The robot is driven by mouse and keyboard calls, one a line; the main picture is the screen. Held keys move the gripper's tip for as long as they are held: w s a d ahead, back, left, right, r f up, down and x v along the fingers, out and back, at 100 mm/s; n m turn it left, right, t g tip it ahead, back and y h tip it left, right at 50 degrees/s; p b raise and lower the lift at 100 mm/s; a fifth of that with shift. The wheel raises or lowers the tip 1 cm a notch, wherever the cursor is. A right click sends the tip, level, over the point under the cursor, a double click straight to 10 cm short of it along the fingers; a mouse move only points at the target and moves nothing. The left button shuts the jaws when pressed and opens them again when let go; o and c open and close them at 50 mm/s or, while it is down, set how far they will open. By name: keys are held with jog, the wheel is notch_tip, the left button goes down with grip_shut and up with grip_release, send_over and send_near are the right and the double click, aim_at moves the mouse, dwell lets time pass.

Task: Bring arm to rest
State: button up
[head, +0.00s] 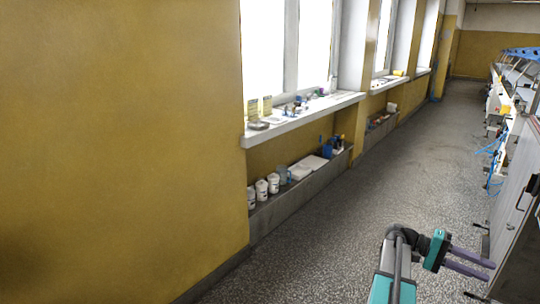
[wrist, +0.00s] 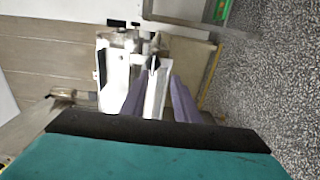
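My gripper (head: 490,272) shows at the lower right of the head view, at the end of my teal and grey arm. It points right, toward the machine side (head: 515,225). Its two purple fingers lie apart with nothing held between them. In the wrist view the gripper (wrist: 159,78) shows as two purple fingers with a gap. A white machine part (wrist: 112,80) lies beyond them; I cannot tell the distance to it.
A long machine line (head: 512,100) with blue hoses runs along the right. A yellow wall (head: 120,140) and a cluttered windowsill (head: 300,118) are at left. A low ledge (head: 262,217) holds white tubs. The speckled floor (head: 375,170) between is clear.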

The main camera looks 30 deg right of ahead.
jog(key=w+a+f+n+t, duration=0.2)
jog(key=w+a+f, duration=0.2)
jog(key=f, duration=0.3)
jog(key=w+a+f+n+t+h, duration=0.1)
jog(key=w+a+f+n+t, duration=0.1)
jog(key=w+a+f, duration=0.3)
jog(key=w+a+f+n+t, duration=0.2)
jog(key=w+f, duration=0.1)
jog(key=f, duration=0.5)
jog(key=w+a+f+n+t+y, duration=0.1)
jog(key=w+a+f+n+t, duration=0.15)
jog(key=a+f, duration=0.5)
jog(key=w+a+f+n+t+y, duration=0.1)
jog(key=w+a+f, duration=0.2)
jog(key=a+f, duration=0.4)
jog(key=s+a+f+n+t+y, duration=0.1)
jog(key=s+a+f+y, duration=0.15)
jog(key=a+f, duration=0.65)
jog(key=s+a+f+n+y, duration=0.1)
jog(key=s+a+f+y, duration=0.15)
jog(key=a, duration=1.35)
jog(key=s+a+f+n+t+y, duration=0.15)
jog(key=s+a+f, duration=0.35)
jog(key=a, duration=0.7)
notch_tip(320, 180, up, 13)
jog(key=g+p, duration=0.1)
jog(key=p, duration=1.2)
jog(key=shift+a+r, duration=0.15)
jog(key=shift+a, duration=0.1)
